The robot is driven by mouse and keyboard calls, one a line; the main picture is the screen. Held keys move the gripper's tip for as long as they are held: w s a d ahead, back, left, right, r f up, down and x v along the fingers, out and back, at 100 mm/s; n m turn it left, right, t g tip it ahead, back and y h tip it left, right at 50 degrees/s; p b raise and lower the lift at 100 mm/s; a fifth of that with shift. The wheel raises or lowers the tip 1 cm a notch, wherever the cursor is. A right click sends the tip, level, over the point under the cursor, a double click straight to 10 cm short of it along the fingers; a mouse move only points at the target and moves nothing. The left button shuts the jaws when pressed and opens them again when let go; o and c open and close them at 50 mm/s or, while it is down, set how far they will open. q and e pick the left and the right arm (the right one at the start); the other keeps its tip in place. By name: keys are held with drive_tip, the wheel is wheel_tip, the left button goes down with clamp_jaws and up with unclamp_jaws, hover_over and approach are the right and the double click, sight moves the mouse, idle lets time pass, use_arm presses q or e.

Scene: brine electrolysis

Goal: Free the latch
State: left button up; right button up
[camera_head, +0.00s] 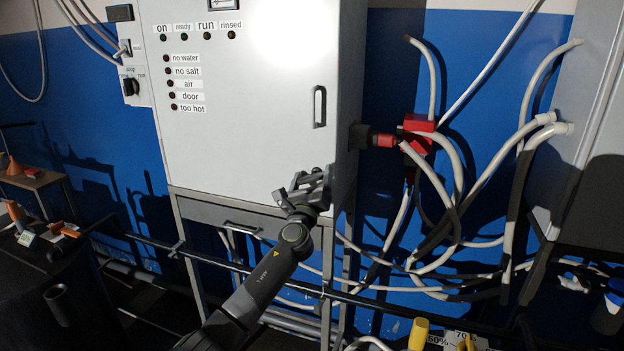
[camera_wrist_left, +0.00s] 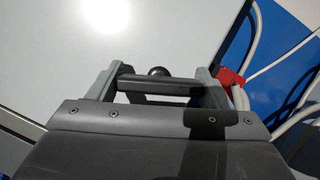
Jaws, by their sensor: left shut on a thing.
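The grey cabinet (camera_head: 250,130) fills the middle of the head view, its door closed as far as I can see. My left gripper (camera_head: 308,184) is at the door's lower right corner, below the slotted door handle (camera_head: 319,106). In the left wrist view, my left gripper (camera_wrist_left: 156,86) has its fingers on the two ends of a dark bar, which I take to be the latch (camera_wrist_left: 158,88). A round dark knob (camera_wrist_left: 158,71) shows just beyond the bar. In the head view the gripper mostly hides the latch. My right gripper is not in view.
A red fitting (camera_head: 417,135) with several pale hoses stands right of the cabinet. A second grey cabinet (camera_head: 590,130) is at the far right. A dark rail (camera_head: 370,290) runs below. A small side table (camera_head: 35,180) holds orange items at the left.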

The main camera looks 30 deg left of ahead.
use_arm(q)
drive_tip(key=n+g+y, duration=0.1)
drive_tip(key=n, duration=0.3)
drive_tip(key=shift+y, duration=0.3)
drive_tip(key=n+g, duration=0.2)
drive_tip(key=n, duration=0.2)
drive_tip(key=shift+n+y, duration=0.3)
drive_tip(key=shift+y, duration=0.1)
drive_tip(key=n+g+p, duration=0.1)
drive_tip(key=n, duration=0.2)
drive_tip(key=shift+n+g, duration=0.3)
drive_tip(key=shift+n, duration=0.1)
drive_tip(key=shift+n+g+p, duration=0.6)
drive_tip(key=shift+n+p, duration=0.15)
drive_tip(key=shift+n, duration=0.85)
drive_tip(key=shift+f, duration=0.1)
drive_tip(key=o, duration=1)
drive_tip(key=shift+r+b+v, duration=0.2)
drive_tip(key=shift+b+v, duration=2.3)
drive_tip(key=shift+v, duration=6.25)
